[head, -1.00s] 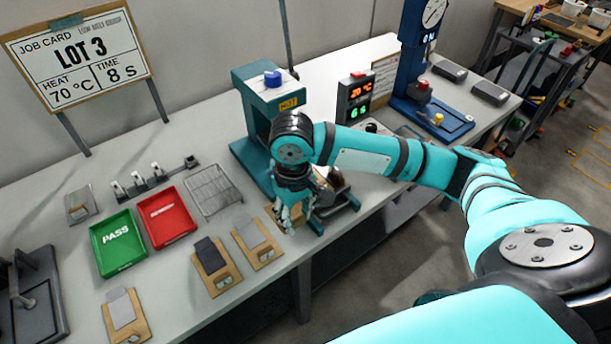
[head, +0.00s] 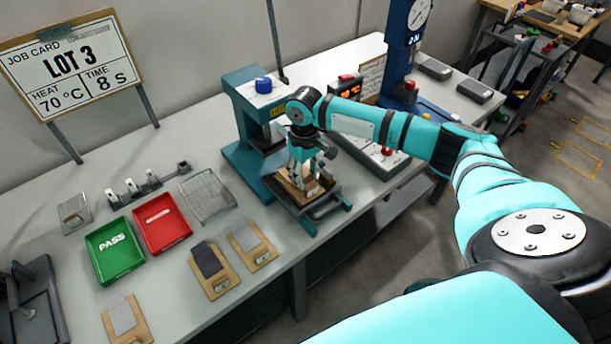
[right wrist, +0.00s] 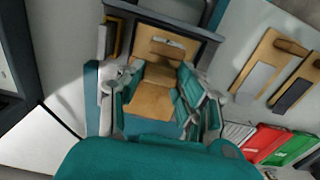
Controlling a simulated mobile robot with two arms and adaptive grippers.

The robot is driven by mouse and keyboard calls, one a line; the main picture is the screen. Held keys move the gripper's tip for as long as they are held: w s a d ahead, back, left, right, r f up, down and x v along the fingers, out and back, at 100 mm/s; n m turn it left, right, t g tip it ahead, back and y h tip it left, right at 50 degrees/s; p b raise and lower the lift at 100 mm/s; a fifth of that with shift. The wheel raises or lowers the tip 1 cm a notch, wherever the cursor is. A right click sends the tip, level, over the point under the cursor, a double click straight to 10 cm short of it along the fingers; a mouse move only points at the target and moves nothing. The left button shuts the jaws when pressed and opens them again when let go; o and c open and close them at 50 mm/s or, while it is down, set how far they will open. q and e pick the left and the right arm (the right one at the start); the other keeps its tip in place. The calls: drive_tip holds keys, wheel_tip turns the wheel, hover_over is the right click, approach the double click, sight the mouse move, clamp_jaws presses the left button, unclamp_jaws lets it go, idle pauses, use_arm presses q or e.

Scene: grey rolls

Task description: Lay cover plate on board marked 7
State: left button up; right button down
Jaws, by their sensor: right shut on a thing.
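My right gripper (head: 303,178) is over the bed of the teal press (head: 243,150). Its fingers are shut on a tan board (right wrist: 152,103), which is at the press bed; whether it rests fully there I cannot tell. The fingers hide part of it. Three other tan boards lie along the front of the bench, a left one (head: 139,328), a middle one (head: 221,285) and a right one (head: 262,256), each bearing a grey or dark plate. Any numbers on the boards are too small to read, so I cannot tell which is 7 or which plate is the cover plate. My left gripper is out of view.
A green PASS tray (head: 115,262), a red tray (head: 165,228) and a wire rack (head: 207,192) stand left of the press. A control box (head: 372,150) and a blue gauge stand (head: 400,60) are to its right. A job card (head: 75,65) stands behind.

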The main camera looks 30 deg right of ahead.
drive_tip(key=shift+s+f, duration=0.2)
drive_tip(key=shift+f, duration=0.45)
drive_tip(key=shift+s+a+f, duration=0.15)
drive_tip(key=shift+s+f, duration=0.1)
drive_tip(key=shift+w+f, duration=0.15)
drive_tip(key=shift+f, duration=0.3)
drive_tip(key=c, duration=1.2)
unclamp_jaws()
drive_tip(key=shift+f, duration=0.1)
drive_tip(key=o, duration=0.3)
drive_tip(key=shift+w+d, duration=0.2)
drive_tip(key=shift+d, duration=0.05)
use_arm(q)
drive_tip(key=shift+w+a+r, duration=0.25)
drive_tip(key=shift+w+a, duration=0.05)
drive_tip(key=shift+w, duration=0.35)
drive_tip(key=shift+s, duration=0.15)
use_arm(e)
drive_tip(key=shift+a+r, duration=0.1)
drive_tip(key=shift+r, duration=0.15)
use_arm(q)
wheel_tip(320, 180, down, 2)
drive_tip(key=shift+b, duration=0.9)
use_arm(e)
wheel_tip(320, 180, up, 13)
drive_tip(key=shift+w+f, duration=0.15)
drive_tip(key=shift+w, duration=0.05)
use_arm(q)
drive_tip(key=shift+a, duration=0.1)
